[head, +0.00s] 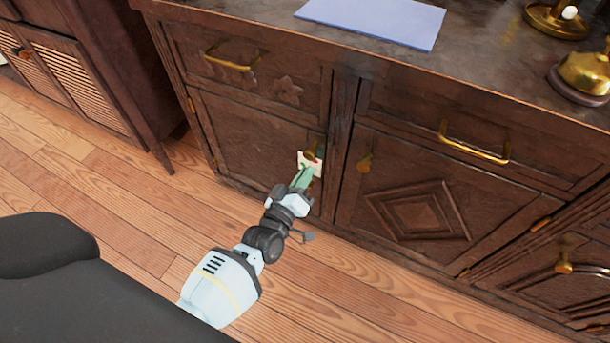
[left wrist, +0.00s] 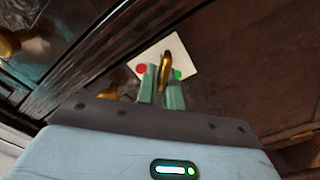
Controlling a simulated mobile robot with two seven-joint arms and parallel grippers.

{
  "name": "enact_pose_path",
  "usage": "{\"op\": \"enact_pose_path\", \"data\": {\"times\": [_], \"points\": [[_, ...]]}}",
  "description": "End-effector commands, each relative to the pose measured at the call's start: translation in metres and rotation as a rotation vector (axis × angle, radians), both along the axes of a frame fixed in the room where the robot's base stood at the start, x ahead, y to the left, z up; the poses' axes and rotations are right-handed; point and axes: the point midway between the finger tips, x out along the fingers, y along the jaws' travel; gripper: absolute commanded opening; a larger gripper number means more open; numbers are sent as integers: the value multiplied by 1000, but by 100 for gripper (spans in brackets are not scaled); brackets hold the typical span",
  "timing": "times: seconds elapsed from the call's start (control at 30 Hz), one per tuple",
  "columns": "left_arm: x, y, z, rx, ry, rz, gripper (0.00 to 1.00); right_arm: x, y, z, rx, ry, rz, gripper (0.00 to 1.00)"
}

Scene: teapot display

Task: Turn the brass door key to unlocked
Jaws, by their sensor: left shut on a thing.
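The brass key (left wrist: 165,66) stands out from a white plate with a red dot and a green dot (left wrist: 185,50) on the cabinet door. In the left wrist view the red dot is left of the key and the green dot is right of it. In the head view the plate (head: 301,158) shows on the left lower door, near its right edge. My left gripper (head: 306,170) is at the plate, its green fingers shut on the key; they also show in the left wrist view (left wrist: 164,80). The fingers hide part of the key. My right gripper is not in view.
The left lower door (head: 245,140) is closed, with a drawer with a brass handle (head: 230,66) above it. A blue sheet (head: 372,20) lies on the cabinet top. The wooden floor in front is clear.

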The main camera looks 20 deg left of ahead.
Motion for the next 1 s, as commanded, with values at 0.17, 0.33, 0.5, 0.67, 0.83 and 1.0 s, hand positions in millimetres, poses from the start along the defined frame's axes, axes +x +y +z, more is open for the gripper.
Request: {"op": "enact_pose_path", "data": {"times": [0.17,0.33,0.5,0.67,0.83,1.0], "points": [[0,1,-3,-168,7,-1,0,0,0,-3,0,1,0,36],[0,3,-6,-329,13,-1,0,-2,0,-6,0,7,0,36],[0,3,-8,-483,18,-1,0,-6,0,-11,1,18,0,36],[0,4,-10,-608,22,-1,0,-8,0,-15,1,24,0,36],[0,4,-11,-708,25,0,0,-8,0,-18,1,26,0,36],[0,4,-12,-774,28,0,0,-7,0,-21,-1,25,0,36]]}}
